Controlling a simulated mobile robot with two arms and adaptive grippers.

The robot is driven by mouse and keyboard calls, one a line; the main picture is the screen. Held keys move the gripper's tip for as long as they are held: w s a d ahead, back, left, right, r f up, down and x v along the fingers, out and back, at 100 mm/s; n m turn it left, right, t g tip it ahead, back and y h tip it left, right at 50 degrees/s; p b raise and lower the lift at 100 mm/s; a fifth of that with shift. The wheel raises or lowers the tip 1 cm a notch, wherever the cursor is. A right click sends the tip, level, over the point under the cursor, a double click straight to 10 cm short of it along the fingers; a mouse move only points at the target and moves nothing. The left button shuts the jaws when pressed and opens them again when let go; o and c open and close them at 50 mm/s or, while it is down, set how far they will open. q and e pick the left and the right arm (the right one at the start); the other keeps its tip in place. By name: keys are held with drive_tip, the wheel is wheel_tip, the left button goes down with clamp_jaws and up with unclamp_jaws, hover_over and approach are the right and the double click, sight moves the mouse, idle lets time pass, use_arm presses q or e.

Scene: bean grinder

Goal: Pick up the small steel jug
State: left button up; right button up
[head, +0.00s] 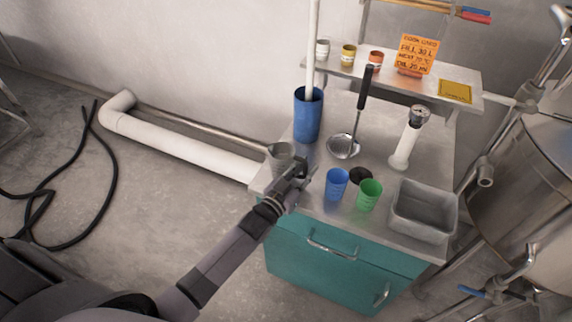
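The small steel jug (279,152) is a grey, open-topped vessel near the left edge of the steel worktop (318,205). My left gripper (301,176) is right at the jug, at its front right side, and covers its lower part. The dark fingers overlap the jug in the picture. I cannot tell whether they touch it or how far they are open. My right gripper is not in view.
A tall blue container (308,118) with a white rod stands behind the jug. A blue cup (336,184), a green cup (369,195) and a dark round item (361,175) are to the right.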

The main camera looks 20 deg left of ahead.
use_arm(q)
drive_tip(key=shift+c, duration=0.3)
clamp_jaws()
drive_tip(key=shift+r, duration=0.1)
